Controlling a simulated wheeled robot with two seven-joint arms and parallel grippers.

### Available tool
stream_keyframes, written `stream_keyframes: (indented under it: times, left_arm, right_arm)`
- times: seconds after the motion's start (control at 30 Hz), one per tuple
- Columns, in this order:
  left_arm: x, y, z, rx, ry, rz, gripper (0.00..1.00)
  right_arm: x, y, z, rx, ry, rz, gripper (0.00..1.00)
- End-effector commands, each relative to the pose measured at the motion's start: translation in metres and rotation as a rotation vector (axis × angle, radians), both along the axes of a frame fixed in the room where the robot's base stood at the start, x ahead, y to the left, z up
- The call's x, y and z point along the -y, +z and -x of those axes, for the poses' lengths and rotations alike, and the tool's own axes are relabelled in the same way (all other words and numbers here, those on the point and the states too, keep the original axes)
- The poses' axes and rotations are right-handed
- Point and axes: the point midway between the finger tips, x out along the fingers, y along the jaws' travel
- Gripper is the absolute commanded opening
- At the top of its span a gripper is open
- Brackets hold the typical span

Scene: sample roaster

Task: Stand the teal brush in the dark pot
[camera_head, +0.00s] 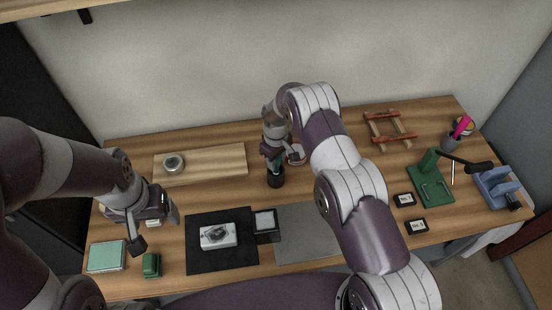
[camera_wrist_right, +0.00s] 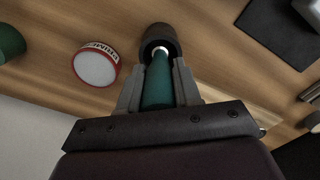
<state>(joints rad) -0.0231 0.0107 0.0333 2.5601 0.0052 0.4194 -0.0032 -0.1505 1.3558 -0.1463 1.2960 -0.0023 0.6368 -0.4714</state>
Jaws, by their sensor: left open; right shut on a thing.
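The teal brush (camera_wrist_right: 157,82) is held between the fingers of my right gripper (camera_wrist_right: 158,92), which is shut on it. The dark pot (camera_wrist_right: 160,32) is straight beyond the brush in the right wrist view, and the brush's pale far end overlaps its mouth. In the head view the pot (camera_head: 276,180) stands on the desk directly under my right gripper (camera_head: 271,153), with a bit of teal showing at its top. How deep the brush reaches inside is hidden. My left gripper (camera_head: 157,230) is open and empty over the desk's left part.
A red-and-white round tin (camera_wrist_right: 96,64) stands beside the pot. A wooden board (camera_head: 215,165) with a round metal item lies left of it. A black mat (camera_head: 210,260) with a white box and a small dark box (camera_head: 266,228) are in front. A green stand (camera_head: 430,185) is at right.

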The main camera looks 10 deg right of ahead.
Motion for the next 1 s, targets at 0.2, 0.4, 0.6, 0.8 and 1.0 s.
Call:
stream_keyframes:
  times: [0.2, 0.4, 0.6, 0.8, 1.0]
  left_arm:
    - [0.0, -0.003, 0.0, 0.0, 0.0, 0.0, 0.78]
    - [0.0, -0.003, 0.0, 0.0, 0.0, 0.0, 0.78]
    - [0.0, 0.0, 0.0, 0.0, 0.0, 0.0, 0.78]
    - [0.0, -0.009, 0.0, 0.0, 0.0, 0.0, 0.78]
    - [0.0, -0.017, 0.0, 0.0, 0.0, 0.0, 0.78]
  right_arm:
    - [0.0, -0.003, 0.0, -0.001, 0.0, 0.0, 0.49]
    - [0.0, -0.003, 0.0, -0.001, 0.0, 0.0, 0.58]
    - [0.0, 0.004, 0.0, 0.001, 0.0, -0.001, 0.58]
    - [0.0, 0.042, -0.001, 0.004, 0.0, -0.001, 0.58]
    - [0.0, 0.088, -0.001, 0.002, 0.0, 0.0, 0.58]
